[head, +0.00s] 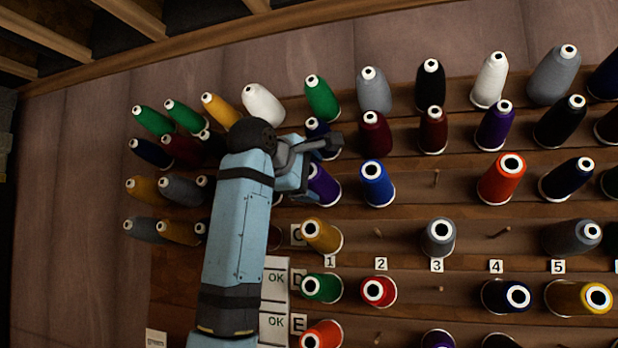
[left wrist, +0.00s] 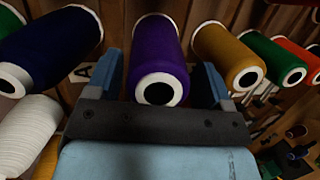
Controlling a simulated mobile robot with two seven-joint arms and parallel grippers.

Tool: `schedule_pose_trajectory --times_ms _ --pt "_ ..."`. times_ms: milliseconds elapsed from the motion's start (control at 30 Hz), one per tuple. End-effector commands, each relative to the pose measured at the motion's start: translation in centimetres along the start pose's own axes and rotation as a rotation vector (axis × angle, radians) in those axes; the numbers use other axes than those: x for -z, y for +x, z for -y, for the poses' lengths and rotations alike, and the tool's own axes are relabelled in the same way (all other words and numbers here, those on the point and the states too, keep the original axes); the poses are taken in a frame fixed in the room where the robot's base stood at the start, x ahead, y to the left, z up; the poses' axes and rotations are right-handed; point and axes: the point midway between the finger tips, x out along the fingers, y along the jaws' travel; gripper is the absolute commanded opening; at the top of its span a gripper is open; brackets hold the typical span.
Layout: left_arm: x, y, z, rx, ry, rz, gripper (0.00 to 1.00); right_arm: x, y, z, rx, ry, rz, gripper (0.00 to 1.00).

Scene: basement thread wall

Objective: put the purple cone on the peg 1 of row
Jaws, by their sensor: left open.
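A purple cone (head: 323,185) sits on the wall in the column above number 1, one row above the gold cone (head: 321,236) by label C. It also shows in the left wrist view (left wrist: 158,48), its white-rimmed end towards the camera. My left gripper (head: 333,143) is open at this column, in front of the wall and partly over the dark blue cone above. In the left wrist view the purple cone lies between its two fingers (left wrist: 160,75); whether they touch it I cannot tell. My right gripper is not in view.
Cones stand close on every side, including a blue cone (head: 377,184) right of the purple one. Bare pegs show at several places, such as one right of the blue cone (head: 435,178) and one above number 2 (head: 378,233). My arm hides cones at left.

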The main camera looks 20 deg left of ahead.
Motion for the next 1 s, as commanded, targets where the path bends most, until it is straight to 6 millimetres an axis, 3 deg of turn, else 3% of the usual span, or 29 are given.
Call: schedule_pose_trajectory --times_ms 333,800,1000 --pt "0.1 -1.4 -0.3 -0.014 0.001 -0.002 0.85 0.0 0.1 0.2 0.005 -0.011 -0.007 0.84" --pt "0.0 -11.3 0.0 -0.010 0.001 0.000 0.85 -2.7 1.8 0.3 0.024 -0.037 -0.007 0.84" --pt "0.0 -13.5 0.0 -0.004 0.000 0.000 0.85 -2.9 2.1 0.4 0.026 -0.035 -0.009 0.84"
